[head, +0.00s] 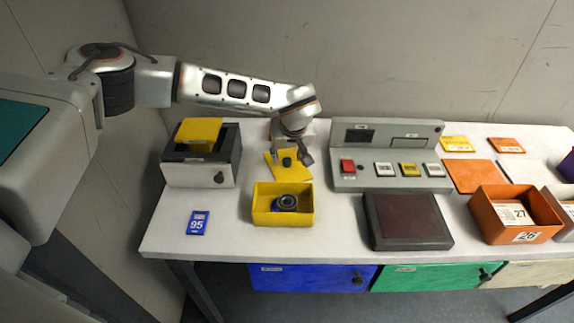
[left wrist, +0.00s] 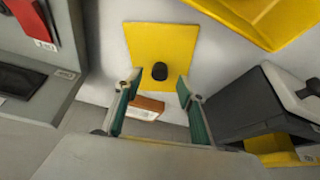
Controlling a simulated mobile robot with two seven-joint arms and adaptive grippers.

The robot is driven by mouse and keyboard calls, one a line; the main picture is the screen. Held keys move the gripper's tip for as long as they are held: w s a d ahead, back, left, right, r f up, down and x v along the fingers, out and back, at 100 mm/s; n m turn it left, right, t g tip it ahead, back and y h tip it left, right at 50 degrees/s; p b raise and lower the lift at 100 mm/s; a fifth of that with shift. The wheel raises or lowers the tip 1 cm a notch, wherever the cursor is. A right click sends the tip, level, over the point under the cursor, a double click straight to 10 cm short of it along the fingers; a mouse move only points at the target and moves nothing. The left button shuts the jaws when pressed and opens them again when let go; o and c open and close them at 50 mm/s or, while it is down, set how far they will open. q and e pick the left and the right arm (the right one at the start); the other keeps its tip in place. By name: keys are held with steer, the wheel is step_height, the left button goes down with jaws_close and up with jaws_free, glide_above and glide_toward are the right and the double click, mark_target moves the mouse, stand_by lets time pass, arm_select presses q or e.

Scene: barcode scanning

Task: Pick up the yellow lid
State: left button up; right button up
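The yellow lid (head: 293,173) is a flat plate with a black knob, lying on the white table behind the yellow box (head: 266,218). My left gripper (head: 297,160) is above the lid and hides part of it in the head view. In the left wrist view the lid (left wrist: 145,40) lies ahead of my left gripper (left wrist: 160,88). The fingers are spread open, with the black knob (left wrist: 160,71) showing between their tips. Nothing is held. The yellow box holds a dark round part (head: 286,202). My right gripper is not in view.
A black-and-white device (head: 200,172) with a yellow block stands left of the lid; a grey button panel (head: 390,132) stands right. An orange-and-white item (left wrist: 147,107) shows between the fingers. A dark pad (head: 408,220), blue 95 tag (head: 198,222) and orange box (head: 513,232) are farther off.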

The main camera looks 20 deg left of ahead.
mark_target(287, 161)
arm_select(q)
steer(key=x, duration=0.2)
steer(key=shift+w+f, duration=0.2)
steer(key=shift+f, duration=0.05)
jaws_close()
steer(key=shift+r, duration=0.1)
steer(key=shift+r, duration=0.55)
step_height(287, 161, up, 19)
steer(key=shift+p, duration=0.35)
steer(key=shift+f, duration=0.15)
